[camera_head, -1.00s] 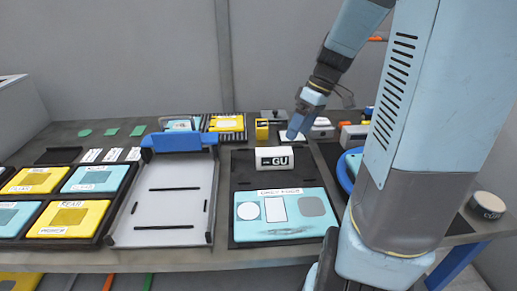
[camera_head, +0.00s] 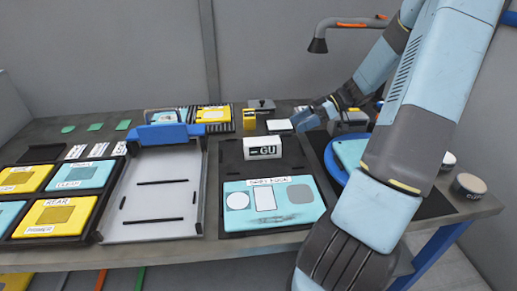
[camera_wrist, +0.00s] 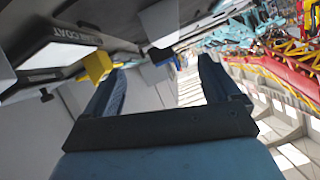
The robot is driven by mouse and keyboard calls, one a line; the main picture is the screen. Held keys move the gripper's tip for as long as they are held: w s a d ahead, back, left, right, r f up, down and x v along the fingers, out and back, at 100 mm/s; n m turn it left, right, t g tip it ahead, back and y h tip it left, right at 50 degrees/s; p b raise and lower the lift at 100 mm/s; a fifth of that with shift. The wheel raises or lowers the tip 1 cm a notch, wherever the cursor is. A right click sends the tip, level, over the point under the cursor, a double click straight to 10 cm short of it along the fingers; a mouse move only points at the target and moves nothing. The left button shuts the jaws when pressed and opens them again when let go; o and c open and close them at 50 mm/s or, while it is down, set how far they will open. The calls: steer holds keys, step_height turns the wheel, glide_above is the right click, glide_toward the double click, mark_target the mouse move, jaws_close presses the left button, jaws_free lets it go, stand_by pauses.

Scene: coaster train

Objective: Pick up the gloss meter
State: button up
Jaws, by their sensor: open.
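The gloss meter, a white box with a dark face marked GU (camera_head: 263,148), stands on a black mat behind the light-blue panel in the head view. My gripper (camera_head: 297,122) is behind and to the right of it, apart from it, with its fingers pointing left. In the wrist view my gripper (camera_wrist: 162,65) shows two dark blue fingers spread wide with nothing held between them. I cannot make out the gloss meter for sure in the wrist view, which is strongly tilted.
The light-blue panel (camera_head: 272,222) lies in front of the meter. A white tray (camera_head: 150,222) with a blue block (camera_head: 172,135) is to the left. A yellow block (camera_head: 249,119) and a white pad (camera_head: 279,125) stand behind. A blue round dish (camera_head: 341,176) is to the right.

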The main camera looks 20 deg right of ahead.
mark_target(271, 139)
steer(key=x, duration=0.7)
steer(key=shift+a+f, duration=0.15)
steer(key=shift+a, duration=0.15)
steer(key=shift+s+x, duration=0.15)
steer(key=shift+x, duration=1.3)
steer(key=shift+s+x, duration=0.2)
steer(key=shift+x, duration=1.3)
steer(key=shift+c, duration=0.2)
steer(key=c, duration=1.4)
